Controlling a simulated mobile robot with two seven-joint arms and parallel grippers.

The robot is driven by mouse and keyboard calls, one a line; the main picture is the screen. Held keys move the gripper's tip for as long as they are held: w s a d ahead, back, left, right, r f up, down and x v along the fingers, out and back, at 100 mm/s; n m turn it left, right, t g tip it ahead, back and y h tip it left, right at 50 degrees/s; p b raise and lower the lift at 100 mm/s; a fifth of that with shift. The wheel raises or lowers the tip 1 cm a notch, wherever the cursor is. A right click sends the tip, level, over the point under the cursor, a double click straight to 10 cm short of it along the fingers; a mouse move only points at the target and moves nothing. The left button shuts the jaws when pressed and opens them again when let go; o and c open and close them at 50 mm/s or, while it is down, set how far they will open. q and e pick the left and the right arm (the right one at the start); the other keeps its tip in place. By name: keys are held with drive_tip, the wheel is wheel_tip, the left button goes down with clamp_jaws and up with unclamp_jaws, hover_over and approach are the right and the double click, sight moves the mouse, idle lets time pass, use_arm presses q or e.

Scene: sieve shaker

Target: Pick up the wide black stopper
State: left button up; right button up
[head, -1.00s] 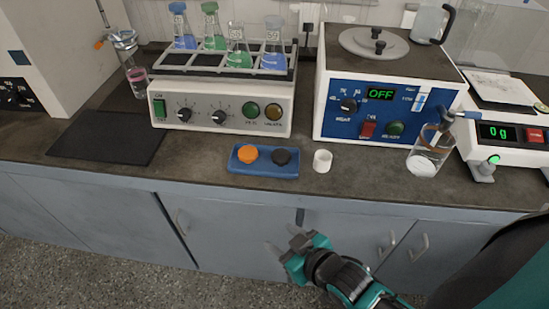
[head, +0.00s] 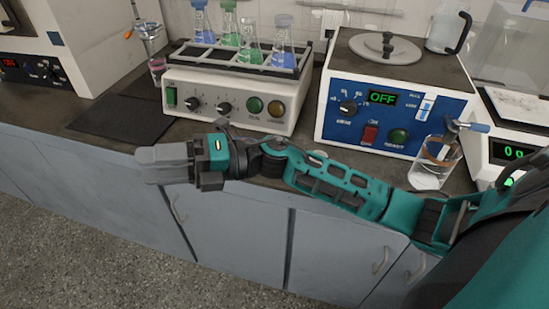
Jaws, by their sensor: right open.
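The wide black stopper is not visible now. My right forearm and wrist cover the stretch of counter where the blue tray with the orange and black stoppers showed earlier. My right gripper (head: 150,165) is in front of the counter's edge at left of centre, with its pale fingers pointing left. It is open, and no object shows between its fingers. My left gripper is out of view.
A shaker with several flasks (head: 232,98) stands behind my arm. A blue-fronted device reading OFF (head: 392,115) stands right of it, with a glass beaker (head: 433,165) near its front corner. A dark mat (head: 115,117) lies left on the counter (head: 40,108).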

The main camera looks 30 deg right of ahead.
drive_tip(key=w+d+n+g+h+b, duration=0.1)
drive_tip(key=w+d+n+g+h, duration=0.15)
drive_tip(key=d+n+h, duration=0.6)
drive_tip(key=w+d+n+g+h+b, duration=0.3)
drive_tip(key=d+h, duration=0.7)
drive_tip(key=d, duration=0.8)
drive_tip(key=shift+n+t+y, duration=0.25)
drive_tip(key=shift+n, duration=0.3)
drive_tip(key=f, duration=0.7)
drive_tip(key=shift+s+a, duration=0.25)
drive_tip(key=shift+s, duration=0.05)
drive_tip(key=shift+f, duration=0.4)
drive_tip(key=f, duration=0.5)
drive_tip(key=shift+a, duration=0.2)
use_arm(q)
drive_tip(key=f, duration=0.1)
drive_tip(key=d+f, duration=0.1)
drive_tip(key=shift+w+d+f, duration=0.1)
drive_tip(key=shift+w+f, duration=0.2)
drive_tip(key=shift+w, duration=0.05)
use_arm(e)
drive_tip(key=shift+c, duration=0.5)
drive_tip(key=shift+r, duration=0.1)
drive_tip(key=c, duration=0.6)
